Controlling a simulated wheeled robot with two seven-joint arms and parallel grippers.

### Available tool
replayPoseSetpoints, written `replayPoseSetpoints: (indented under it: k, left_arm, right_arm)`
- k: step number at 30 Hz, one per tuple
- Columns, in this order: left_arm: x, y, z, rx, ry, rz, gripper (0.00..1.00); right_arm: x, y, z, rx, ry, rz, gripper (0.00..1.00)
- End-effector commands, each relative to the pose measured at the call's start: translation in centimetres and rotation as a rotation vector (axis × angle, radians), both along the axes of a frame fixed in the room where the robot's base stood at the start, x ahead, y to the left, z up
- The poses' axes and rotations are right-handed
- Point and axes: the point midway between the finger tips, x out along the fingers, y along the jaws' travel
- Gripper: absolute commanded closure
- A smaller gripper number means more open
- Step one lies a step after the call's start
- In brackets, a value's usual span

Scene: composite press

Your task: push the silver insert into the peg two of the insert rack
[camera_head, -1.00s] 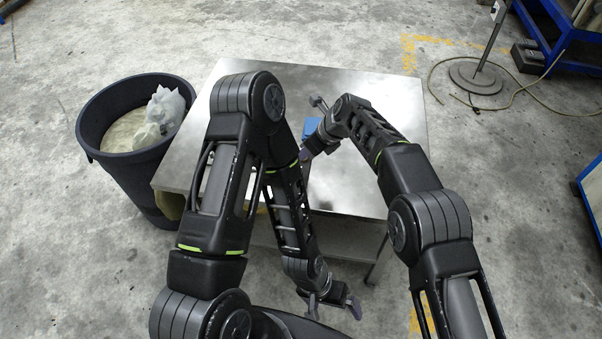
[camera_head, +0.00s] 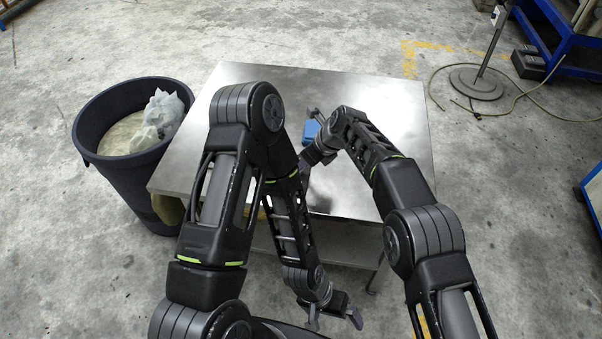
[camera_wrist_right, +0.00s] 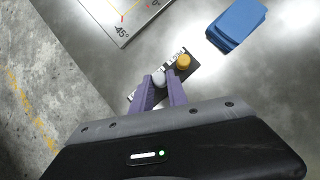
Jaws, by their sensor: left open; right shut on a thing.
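The silver insert (camera_wrist_right: 158,77) shows in the right wrist view between the purple fingertips of my right gripper (camera_wrist_right: 160,88), which is shut on it. It is over or on the dark, labelled insert rack (camera_wrist_right: 204,69); I cannot tell whether it sits on a peg. A gold insert (camera_wrist_right: 183,61) stands on the rack just right of it. In the head view my right gripper (camera_head: 304,168) is low over the table, with its fingertips partly hidden by my left arm. My left gripper (camera_head: 334,314) is open and empty, in front of the table's near edge.
A blue block (camera_head: 312,132) lies on the metal table (camera_head: 350,88) beyond my right gripper; it also shows in the wrist view (camera_wrist_right: 237,24). A white marked sheet (camera_wrist_right: 122,14) lies nearby. A dark bin (camera_head: 118,178) stands left of the table.

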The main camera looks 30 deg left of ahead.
Motion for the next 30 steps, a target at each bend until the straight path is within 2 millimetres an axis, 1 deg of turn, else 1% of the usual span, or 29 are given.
replayPoseSetpoints:
  k: [30]
  left_arm:
    - [0.0, 0.0, -1.9, 0.000, 0.000, 0.000, 0.00]
  right_arm:
    - [0.0, 0.0, -2.5, 0.000, 0.000, 0.000, 1.00]
